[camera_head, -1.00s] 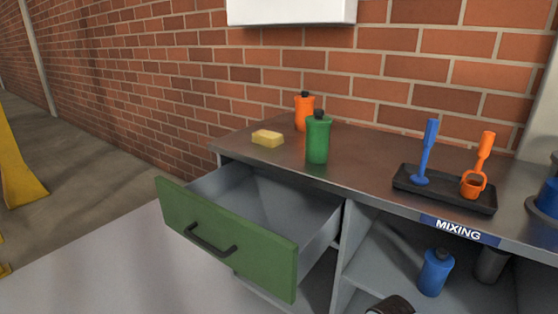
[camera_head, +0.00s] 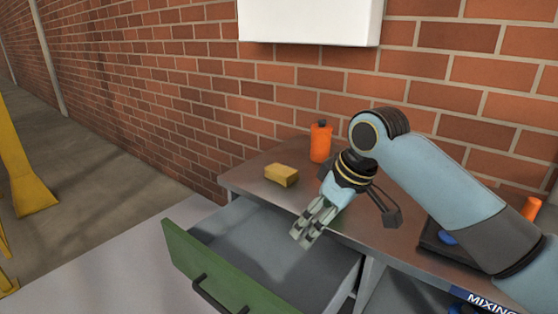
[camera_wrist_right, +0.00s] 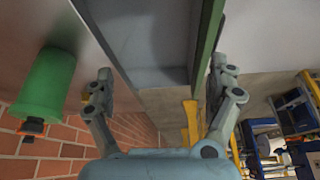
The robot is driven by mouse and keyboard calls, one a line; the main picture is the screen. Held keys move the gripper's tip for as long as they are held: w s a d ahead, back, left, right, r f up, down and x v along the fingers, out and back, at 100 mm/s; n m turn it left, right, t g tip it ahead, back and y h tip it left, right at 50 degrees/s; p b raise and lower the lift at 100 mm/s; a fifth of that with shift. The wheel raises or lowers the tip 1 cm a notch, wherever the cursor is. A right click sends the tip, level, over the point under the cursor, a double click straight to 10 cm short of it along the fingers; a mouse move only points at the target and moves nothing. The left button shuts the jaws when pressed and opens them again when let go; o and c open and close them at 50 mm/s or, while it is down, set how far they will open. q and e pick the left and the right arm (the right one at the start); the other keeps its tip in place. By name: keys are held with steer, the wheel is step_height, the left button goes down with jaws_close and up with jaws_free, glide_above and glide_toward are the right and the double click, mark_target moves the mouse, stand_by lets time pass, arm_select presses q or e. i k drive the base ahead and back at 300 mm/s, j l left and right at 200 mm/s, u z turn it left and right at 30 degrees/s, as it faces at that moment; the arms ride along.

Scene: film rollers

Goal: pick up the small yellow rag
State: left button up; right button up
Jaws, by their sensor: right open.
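The small yellow rag (camera_head: 281,175), a folded block shape, lies on the left part of the metal worktop (camera_head: 246,180). My right gripper (camera_head: 306,238) reaches in from the right, its fingers pointing down and left over the open drawer, to the right of the rag and nearer to me. It is apart from the rag. In the right wrist view the fingers (camera_wrist_right: 162,84) are spread with nothing held between them. My left gripper is out of view.
The green-fronted drawer (camera_head: 218,270) stands open below the worktop. An orange bottle (camera_head: 320,142) stands behind the rag. A green bottle (camera_wrist_right: 45,88) shows beside my gripper in the wrist view. A dark tray (camera_head: 450,247) is partly hidden by my arm.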

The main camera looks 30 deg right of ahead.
mark_target(284, 176)
steer(key=i+l, duration=0.3)
steer(key=i, duration=0.2)
steer(key=i+l, duration=0.35)
steer(key=i, duration=0.15)
